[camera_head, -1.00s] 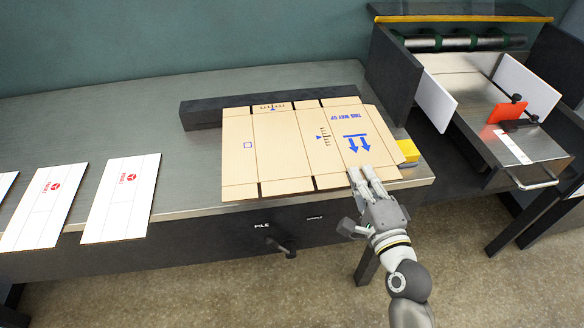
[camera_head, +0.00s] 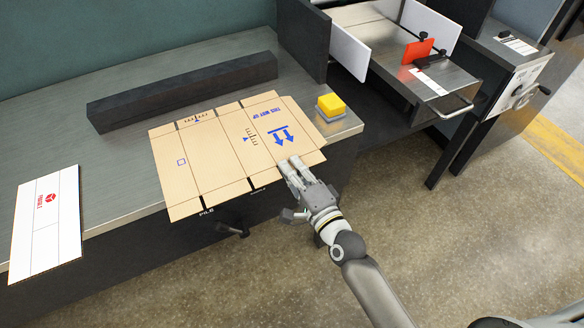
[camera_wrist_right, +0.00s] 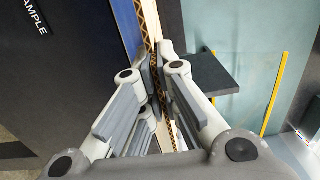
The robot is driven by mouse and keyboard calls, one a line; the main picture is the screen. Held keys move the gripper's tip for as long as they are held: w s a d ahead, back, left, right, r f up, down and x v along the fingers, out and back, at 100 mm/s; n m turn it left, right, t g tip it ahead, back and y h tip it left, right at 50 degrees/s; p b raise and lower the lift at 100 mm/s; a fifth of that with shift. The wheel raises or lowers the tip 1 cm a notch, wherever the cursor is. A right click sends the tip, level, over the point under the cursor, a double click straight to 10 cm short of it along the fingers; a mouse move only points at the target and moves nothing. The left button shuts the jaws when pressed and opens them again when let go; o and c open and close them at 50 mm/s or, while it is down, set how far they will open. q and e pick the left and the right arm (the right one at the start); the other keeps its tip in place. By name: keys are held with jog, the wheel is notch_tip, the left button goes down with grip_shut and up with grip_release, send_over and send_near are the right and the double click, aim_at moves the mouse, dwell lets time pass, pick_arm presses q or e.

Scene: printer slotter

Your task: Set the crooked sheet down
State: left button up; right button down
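The crooked sheet (camera_head: 220,150) is a flat brown cardboard blank with blue print, slots and two blue arrows. It lies at an angle over the front of the metal table (camera_head: 110,180), its near edge past the table's front edge. My right gripper (camera_head: 296,168) is at its near right edge. In the right wrist view the fingers (camera_wrist_right: 160,62) are closed on both sides of a corrugated edge (camera_wrist_right: 150,20). I cannot tell whether the sheet touches the table throughout. My left gripper is not in view.
A dark bar (camera_head: 185,90) lies behind the sheet, with bare table between. A yellow block on a grey base (camera_head: 330,105) stands at the right corner. A white sheet with a red mark (camera_head: 48,222) lies left. A machine with a red piece (camera_head: 417,50) stands right.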

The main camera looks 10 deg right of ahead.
jog(key=c, duration=2.1)
grip_release()
jog(key=shift+f, duration=0.1)
jog(key=o, duration=0.5)
jog(key=shift+c, duration=0.2)
jog(key=shift+s, duration=0.2)
jog(key=b+v, duration=0.1)
jog(key=v, duration=1)
jog(key=shift+s+d, duration=0.2)
jog(key=shift+s, duration=0.15)
